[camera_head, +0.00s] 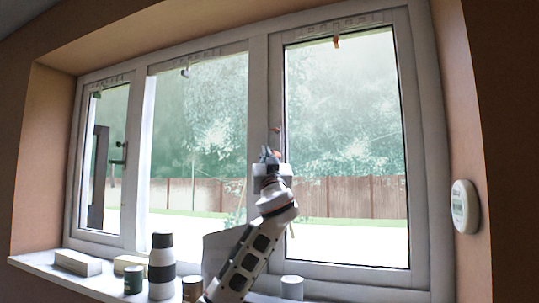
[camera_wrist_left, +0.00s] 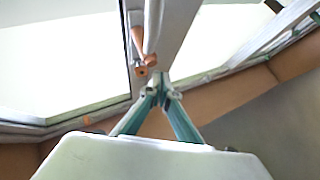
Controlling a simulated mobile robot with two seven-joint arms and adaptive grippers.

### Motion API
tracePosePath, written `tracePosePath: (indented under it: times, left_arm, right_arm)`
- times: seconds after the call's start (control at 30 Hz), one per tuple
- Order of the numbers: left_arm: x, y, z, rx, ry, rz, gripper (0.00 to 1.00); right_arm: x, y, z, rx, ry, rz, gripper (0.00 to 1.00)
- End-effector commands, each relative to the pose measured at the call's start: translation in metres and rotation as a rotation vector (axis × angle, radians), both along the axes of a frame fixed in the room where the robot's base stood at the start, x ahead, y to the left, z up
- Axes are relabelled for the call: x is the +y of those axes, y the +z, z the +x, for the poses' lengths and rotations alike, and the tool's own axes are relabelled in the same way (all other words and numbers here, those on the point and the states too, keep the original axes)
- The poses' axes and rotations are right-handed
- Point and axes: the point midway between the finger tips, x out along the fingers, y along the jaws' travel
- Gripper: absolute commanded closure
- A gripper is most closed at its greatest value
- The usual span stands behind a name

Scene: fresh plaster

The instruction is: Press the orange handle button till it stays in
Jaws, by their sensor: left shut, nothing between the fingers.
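An orange part of the window handle (camera_head: 276,130) shows on the white upright between the middle and right panes, just above my left gripper (camera_head: 268,152). In the left wrist view the orange handle (camera_wrist_left: 137,42) lies along the frame, with a small orange button-like end (camera_wrist_left: 142,71). My left gripper (camera_wrist_left: 158,84) is shut and empty, its fingertips just beside and below that end. I cannot tell whether they touch it, or how far the button is in. The gripper and wrist partly hide the handle in the head view. My right gripper is not in view.
The sill holds a black-and-white bottle (camera_head: 161,266), a green can (camera_head: 133,280), a pale block (camera_head: 78,262) and a white cup (camera_head: 292,287). A dark handle (camera_head: 119,155) is on the left sash. A round white device (camera_head: 465,207) is on the right wall.

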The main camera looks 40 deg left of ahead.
Motion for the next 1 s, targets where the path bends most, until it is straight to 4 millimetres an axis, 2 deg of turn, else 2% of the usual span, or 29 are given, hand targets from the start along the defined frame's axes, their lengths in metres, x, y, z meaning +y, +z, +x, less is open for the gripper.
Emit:
tracePosePath:
  times: [1.0]
  left_arm:
    - [0.0026, 0.0001, 0.0080, 0.000, 0.000, 0.000, 1.00]
  right_arm:
    - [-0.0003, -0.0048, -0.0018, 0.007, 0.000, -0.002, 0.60]
